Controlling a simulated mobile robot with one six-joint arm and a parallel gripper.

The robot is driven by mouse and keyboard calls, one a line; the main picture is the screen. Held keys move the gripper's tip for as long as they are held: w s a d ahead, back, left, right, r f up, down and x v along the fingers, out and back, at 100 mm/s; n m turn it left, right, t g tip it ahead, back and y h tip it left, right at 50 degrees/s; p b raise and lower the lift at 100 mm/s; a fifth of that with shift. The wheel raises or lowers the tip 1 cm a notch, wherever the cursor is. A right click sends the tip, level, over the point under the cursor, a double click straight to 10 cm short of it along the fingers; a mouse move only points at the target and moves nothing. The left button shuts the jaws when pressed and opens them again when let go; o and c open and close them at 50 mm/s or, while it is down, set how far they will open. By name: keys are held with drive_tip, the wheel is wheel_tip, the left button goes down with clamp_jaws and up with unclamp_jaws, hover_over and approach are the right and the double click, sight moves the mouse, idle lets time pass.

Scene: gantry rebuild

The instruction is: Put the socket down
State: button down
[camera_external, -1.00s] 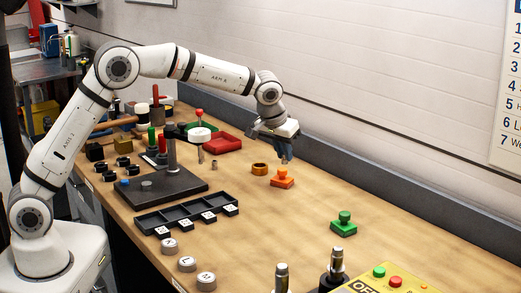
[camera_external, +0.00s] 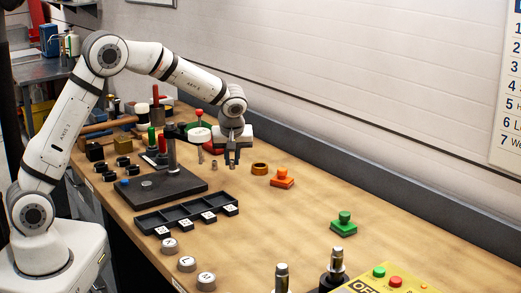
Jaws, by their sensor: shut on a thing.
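My gripper (camera_external: 232,162) points down above the table, left of the orange ring and near the black stand. It is shut on a small grey piece, the socket, which is mostly hidden between the fingers. From this angle I cannot tell how far its lower end is from the table. A small metal cylinder (camera_external: 214,165) stands on the table just left of my gripper.
An orange ring (camera_external: 259,169) and an orange knobbed block (camera_external: 282,179) are to the right. A black compartment tray (camera_external: 165,217) lies in front, and a black stand (camera_external: 190,188) is at the left. A green knobbed block (camera_external: 344,225) is farther right. The middle table (camera_external: 275,225) is clear.

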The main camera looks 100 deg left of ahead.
sight(232, 166)
drive_tip(key=shift+f, duration=1.8)
drive_tip(key=shift+f, duration=0.1)
drive_tip(key=c, duration=1.4)
unclamp_jaws()
drive_tip(key=shift+r+p, duration=0.25)
drive_tip(key=shift+p, duration=0.05)
drive_tip(key=b+v, duration=0.1)
drive_tip(key=v, duration=1)
drive_tip(key=shift+d+r, duration=0.3)
drive_tip(key=shift+r, duration=0.05)
drive_tip(key=shift+d, duration=0.1)
